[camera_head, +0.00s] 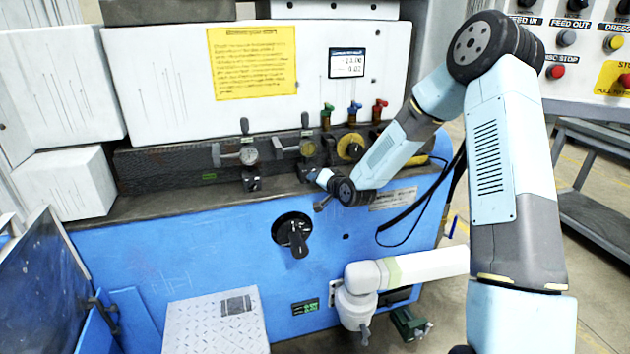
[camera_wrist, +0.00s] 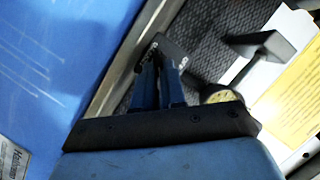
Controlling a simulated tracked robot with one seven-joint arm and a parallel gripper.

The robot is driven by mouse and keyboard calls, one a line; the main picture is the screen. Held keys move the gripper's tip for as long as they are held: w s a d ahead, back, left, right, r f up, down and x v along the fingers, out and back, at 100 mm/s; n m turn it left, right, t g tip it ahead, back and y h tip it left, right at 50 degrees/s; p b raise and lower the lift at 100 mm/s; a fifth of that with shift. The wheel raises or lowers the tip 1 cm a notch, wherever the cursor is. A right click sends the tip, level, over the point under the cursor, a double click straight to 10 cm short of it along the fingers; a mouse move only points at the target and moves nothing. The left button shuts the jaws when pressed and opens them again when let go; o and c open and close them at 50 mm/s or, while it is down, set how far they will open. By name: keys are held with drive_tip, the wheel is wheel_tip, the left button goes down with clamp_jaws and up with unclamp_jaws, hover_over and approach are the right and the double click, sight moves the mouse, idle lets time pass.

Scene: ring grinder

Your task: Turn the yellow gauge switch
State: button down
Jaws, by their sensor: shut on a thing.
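The yellow gauge (camera_head: 308,148) sits on the dark rail of the blue machine, with a silver handle beside it. Its yellow face shows partly behind my gripper in the wrist view (camera_wrist: 221,96). The gauge's switch is a small dark block below it, mostly hidden by my gripper in the head view. In the wrist view the dark switch (camera_wrist: 174,48) with pale markings lies at my fingertips. My gripper (camera_head: 311,174) reaches in from the right, and its two fingers (camera_wrist: 159,62) are close together, shut on the switch. The exact contact is hard to see.
A similar white gauge (camera_head: 249,156) with a dark switch (camera_head: 252,183) stands to the left. A larger yellow dial (camera_head: 350,147) and green, blue and red valves (camera_head: 354,110) are close to my arm. A black rotary knob (camera_head: 294,236) is on the blue front below.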

drive_tip(key=shift+d, duration=0.1)
drive_tip(key=c, duration=1.5)
unclamp_jaws()
drive_tip(key=v, duration=1.3)
drive_tip(key=shift+s+d+r, duration=0.1)
drive_tip(key=shift+s, duration=0.2)
